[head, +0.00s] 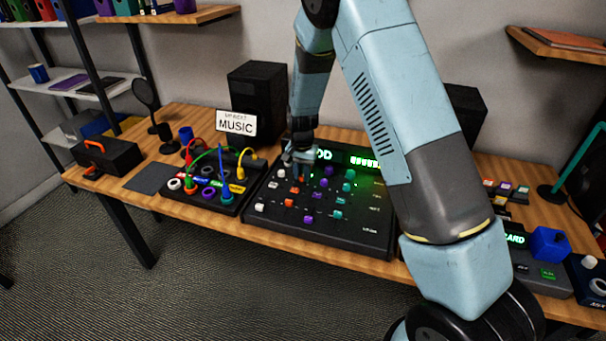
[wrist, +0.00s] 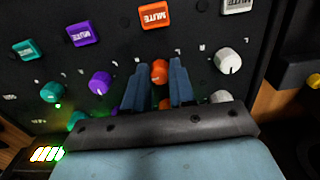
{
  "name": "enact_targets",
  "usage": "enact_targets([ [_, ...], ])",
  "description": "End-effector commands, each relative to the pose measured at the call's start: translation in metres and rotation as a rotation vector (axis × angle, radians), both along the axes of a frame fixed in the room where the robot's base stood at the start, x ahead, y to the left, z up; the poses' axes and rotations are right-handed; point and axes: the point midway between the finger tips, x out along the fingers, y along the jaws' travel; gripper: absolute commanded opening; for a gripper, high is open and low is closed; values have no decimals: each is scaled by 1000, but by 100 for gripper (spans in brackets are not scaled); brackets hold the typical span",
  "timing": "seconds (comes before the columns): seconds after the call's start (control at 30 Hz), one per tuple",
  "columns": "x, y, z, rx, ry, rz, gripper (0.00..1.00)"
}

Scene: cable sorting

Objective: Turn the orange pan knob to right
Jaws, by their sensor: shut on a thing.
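The orange pan knob (wrist: 159,71) is a small round cap on the black mixer panel, just beyond the orange mute button (wrist: 157,15) in the wrist view. My gripper (wrist: 159,76) has one blue-grey finger on each side of it and is shut on it. Its pointer mark cannot be read clearly. Another orange knob (wrist: 165,104) lies behind it, partly hidden by my gripper.
A white knob (wrist: 228,61) and a purple knob (wrist: 99,82) flank the gripped one with small gaps. Left of the mixer is a patch box (head: 207,202) with standing coloured cables. A MUSIC sign (head: 236,123) and a black speaker (head: 257,95) stand behind.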

Motion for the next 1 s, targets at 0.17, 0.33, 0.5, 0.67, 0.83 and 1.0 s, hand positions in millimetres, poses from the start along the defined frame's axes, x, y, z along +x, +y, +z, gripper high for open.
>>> enact_targets([
  [0.17, 3, 0, 1, 2, -7, -1, 36],
  [0.33, 2, 0, 1, 0, -4, 0, 50],
  [0.5, 1, 0, 1, 0, -2, 0, 50],
  [0.67, 1, 0, 6, 1, -4, 1, 50],
  [0.83, 1, 0, 30, 1, -5, 0, 50],
  [1.0, 1, 0, 64, 1, -6, 1, 50],
])
